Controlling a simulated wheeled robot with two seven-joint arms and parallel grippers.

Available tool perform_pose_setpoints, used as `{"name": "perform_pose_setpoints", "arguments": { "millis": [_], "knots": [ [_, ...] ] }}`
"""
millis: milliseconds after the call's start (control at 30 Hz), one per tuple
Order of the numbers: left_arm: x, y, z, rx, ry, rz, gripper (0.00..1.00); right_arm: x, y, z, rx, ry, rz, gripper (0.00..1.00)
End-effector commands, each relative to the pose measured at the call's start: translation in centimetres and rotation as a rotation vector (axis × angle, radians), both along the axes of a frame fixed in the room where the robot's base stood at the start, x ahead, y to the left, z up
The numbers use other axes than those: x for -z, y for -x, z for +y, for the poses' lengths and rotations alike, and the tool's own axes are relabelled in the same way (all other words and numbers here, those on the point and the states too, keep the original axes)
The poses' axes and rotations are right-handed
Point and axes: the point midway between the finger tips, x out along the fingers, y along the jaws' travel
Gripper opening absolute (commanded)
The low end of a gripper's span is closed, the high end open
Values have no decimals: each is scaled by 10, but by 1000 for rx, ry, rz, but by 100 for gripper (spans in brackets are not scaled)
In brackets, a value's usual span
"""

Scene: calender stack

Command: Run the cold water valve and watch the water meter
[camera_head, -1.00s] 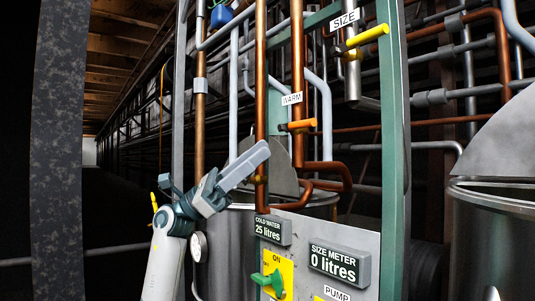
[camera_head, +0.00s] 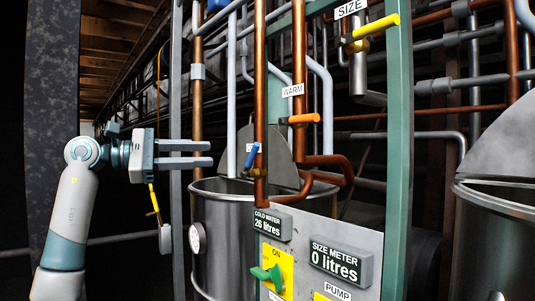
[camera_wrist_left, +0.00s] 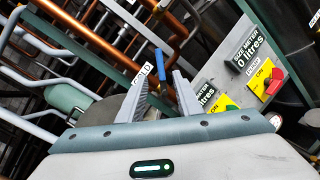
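The cold water valve's blue handle (camera_head: 252,156) sits tilted near upright on a copper pipe. It also shows in the left wrist view (camera_wrist_left: 160,67), seen between my fingertips beside a COLD label. The cold water meter (camera_head: 272,224) reads 26 litres; in the left wrist view its display is partly cut off by my finger. My left gripper (camera_head: 211,153) is to the left of the blue handle, with its two fingers apart and nothing between them. A gap shows between fingertips and handle. My right gripper is not in view.
An orange WARM handle (camera_head: 303,119) and a yellow SIZE handle (camera_head: 376,31) stick out at upper right. The size meter (camera_head: 340,261) reads 0 litres. A green switch (camera_head: 267,275) is on the panel. A green post (camera_head: 398,160) and a steel tank (camera_head: 228,240) stand close by.

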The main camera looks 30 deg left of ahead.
Motion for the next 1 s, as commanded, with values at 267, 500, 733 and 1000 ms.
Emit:
{"name": "perform_pose_setpoints", "arguments": {
  "millis": [267, 500, 733, 1000],
  "knots": [
    [-2, -12, -10, 3, 1, 1, 32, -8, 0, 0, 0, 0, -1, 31],
    [-4, -39, -32, 5, 2, 1, 32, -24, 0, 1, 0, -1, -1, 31],
    [-4, -72, -58, 6, 3, 1, 32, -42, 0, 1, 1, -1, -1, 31],
    [-4, -110, -87, 5, 4, 0, 32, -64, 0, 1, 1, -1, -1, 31]
  ]
}}
